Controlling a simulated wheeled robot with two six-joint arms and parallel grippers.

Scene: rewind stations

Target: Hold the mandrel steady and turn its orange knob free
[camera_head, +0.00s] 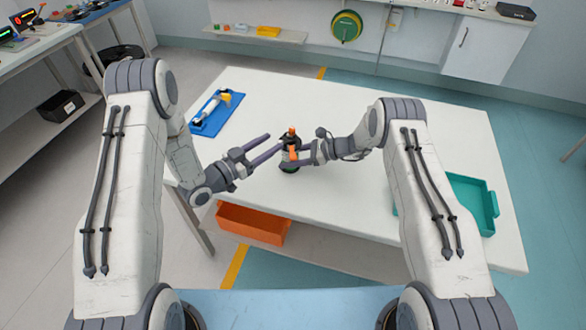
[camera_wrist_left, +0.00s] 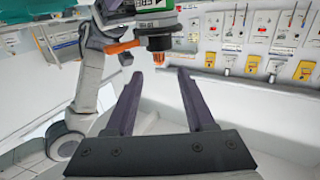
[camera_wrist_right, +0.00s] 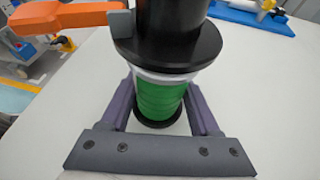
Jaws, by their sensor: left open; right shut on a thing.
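The mandrel (camera_head: 289,157) stands upright on the white table, with a black top part and a green wound middle that shows in the right wrist view (camera_wrist_right: 160,97). Its orange knob (camera_head: 291,131) is on top; the left wrist view shows the knob (camera_wrist_left: 166,63) upside down. An orange arm (camera_wrist_right: 65,17) sticks out sideways from the mandrel's upper part. My right gripper (camera_wrist_right: 160,93) is shut around the green middle. My left gripper (camera_head: 275,142) is open and empty, left of the knob; in the left wrist view the knob lies just beyond its fingertips (camera_wrist_left: 159,76), not between them.
A blue tray (camera_head: 211,125) with a white, yellow-ended tool lies at the table's back left. A teal tray (camera_head: 477,187) is at the right. An orange bin (camera_head: 250,226) is at the front edge. The white table (camera_head: 350,110) is clear behind the mandrel.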

